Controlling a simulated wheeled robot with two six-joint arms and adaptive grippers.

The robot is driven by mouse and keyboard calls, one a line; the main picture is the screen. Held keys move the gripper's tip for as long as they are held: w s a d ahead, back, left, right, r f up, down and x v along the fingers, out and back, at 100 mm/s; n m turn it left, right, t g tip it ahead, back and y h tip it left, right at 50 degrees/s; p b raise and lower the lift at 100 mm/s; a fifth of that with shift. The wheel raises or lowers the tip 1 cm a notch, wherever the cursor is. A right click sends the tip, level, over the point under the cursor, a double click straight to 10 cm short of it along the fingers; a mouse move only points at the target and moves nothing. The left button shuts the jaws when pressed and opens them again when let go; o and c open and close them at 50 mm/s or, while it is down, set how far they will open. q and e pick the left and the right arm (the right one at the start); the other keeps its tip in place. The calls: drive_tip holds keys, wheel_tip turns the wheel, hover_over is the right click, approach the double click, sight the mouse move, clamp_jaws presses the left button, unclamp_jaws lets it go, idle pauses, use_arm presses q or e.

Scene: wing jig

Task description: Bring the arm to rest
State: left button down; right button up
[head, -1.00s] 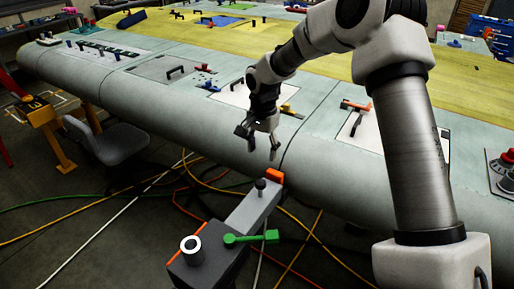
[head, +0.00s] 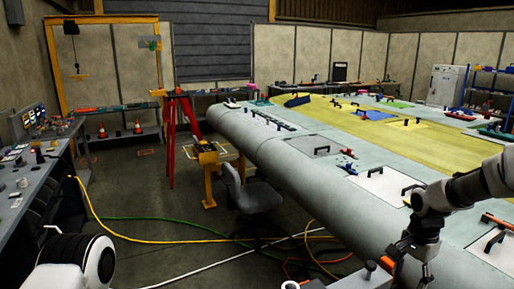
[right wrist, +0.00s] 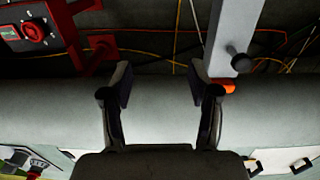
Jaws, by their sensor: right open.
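My right gripper (head: 412,262) is at the lower right of the head view, in front of the near edge of the wing panel (head: 290,195). In the right wrist view its two dark fingers (right wrist: 160,85) are spread apart with nothing between them. The rounded grey wing edge (right wrist: 60,105) passes behind them. A white and black part of my left arm shows at the lower left of the head view; the left gripper is out of view.
A grey bar (right wrist: 238,35) with a black knob and an orange end (right wrist: 226,86) is close beside the right fingers. A chair (head: 250,190), yellow stand (head: 208,165), workbench (head: 35,185) and floor cables surround open floor.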

drive_tip(key=s+a+f+n+g+b, duration=0.1)
drive_tip(key=s+a+f+g+b, duration=0.15)
drive_tip(key=s+f, duration=0.5)
drive_tip(key=s+a+f+n+g+b, duration=0.1)
drive_tip(key=s+a+f, duration=0.3)
drive_tip(key=f, duration=0.7)
drive_tip(key=s+a+f+n+g+b, duration=0.1)
drive_tip(key=s+a+f+g+b, duration=0.1)
drive_tip(key=s+f, duration=0.6)
drive_tip(key=s+a+f+n+t+b, duration=0.1)
drive_tip(key=s+a+f+n, duration=0.2)
drive_tip(key=s+f, duration=0.3)
drive_tip(key=s+a+f+n+b, duration=0.1)
drive_tip(key=s+a+f+n, duration=0.2)
drive_tip(key=s, duration=0.5)
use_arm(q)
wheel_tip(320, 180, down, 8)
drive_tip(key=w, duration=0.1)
use_arm(e)
drive_tip(key=w+n+t, duration=0.2)
drive_tip(key=w+t, duration=0.1)
drive_tip(key=w+n+t, duration=0.1)
drive_tip(key=n, duration=0.1)
drive_tip(key=shift+w+d+t, duration=0.25)
drive_tip(key=shift+d+t, duration=0.1)
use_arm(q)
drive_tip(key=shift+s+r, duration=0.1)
use_arm(e)
drive_tip(key=shift+s, duration=0.1)
